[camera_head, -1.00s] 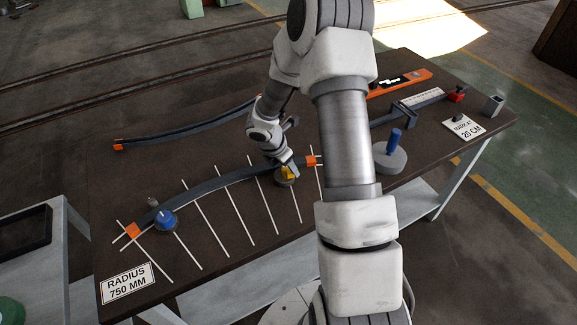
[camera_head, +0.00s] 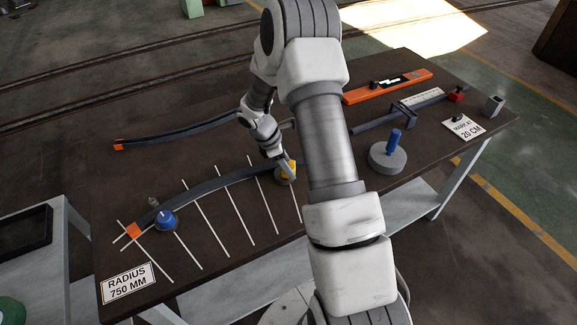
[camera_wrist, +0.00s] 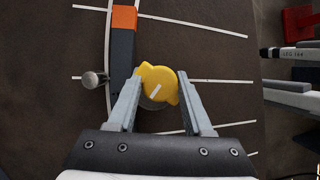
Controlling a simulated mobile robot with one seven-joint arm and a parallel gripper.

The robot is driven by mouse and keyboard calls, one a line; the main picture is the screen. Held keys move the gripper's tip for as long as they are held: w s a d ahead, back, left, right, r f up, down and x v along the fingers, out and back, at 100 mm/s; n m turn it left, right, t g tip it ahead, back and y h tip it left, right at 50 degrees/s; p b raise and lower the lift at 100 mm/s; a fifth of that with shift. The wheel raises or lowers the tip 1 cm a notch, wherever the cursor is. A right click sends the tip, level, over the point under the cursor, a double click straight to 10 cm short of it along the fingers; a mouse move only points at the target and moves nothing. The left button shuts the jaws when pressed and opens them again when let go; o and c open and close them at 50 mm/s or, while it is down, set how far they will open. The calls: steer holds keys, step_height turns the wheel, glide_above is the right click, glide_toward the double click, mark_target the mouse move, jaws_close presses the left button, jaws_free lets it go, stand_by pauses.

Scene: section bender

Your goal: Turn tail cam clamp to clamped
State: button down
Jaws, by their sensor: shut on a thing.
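The yellow cam clamp knob (camera_head: 288,166) sits on a round grey base beside the dark curved bar (camera_head: 203,186). In the wrist view the knob (camera_wrist: 160,77) has two lobes and a short white mark slanting up to the right. My gripper (camera_head: 284,168) is shut on the knob, with one finger on each side (camera_wrist: 158,86). The knob's left edge lies close against the bar (camera_wrist: 122,50); the wrist view does not settle whether they touch. A blue cam clamp knob (camera_head: 165,219) stands near the bar's left end.
A round-headed grey peg (camera_wrist: 93,79) stands on the bar's other side. White lines cross the dark table. A second curved bar (camera_head: 180,136) lies behind.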

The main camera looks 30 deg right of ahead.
steer(key=m+g, duration=0.1)
steer(key=m, duration=0.1)
steer(key=m+y, duration=0.1)
steer(key=m, duration=0.2)
steer(key=shift+w+m+g+b, duration=0.1)
steer(key=shift+m+g+b, duration=0.2)
steer(key=shift+g+b, duration=0.1)
steer(key=m+y, duration=0.1)
steer(key=m, duration=0.1)
steer(key=m+g+y+b, duration=0.1)
steer(key=m, duration=0.2)
steer(key=shift+m, duration=0.4)
steer(key=shift+c, duration=1.5)
jaws_free()
steer(key=shift+r, duration=0.1)
steer(key=v, duration=1.7)
steer(key=shift+w+d+r, duration=0.1)
steer(key=shift+r, duration=0.05)
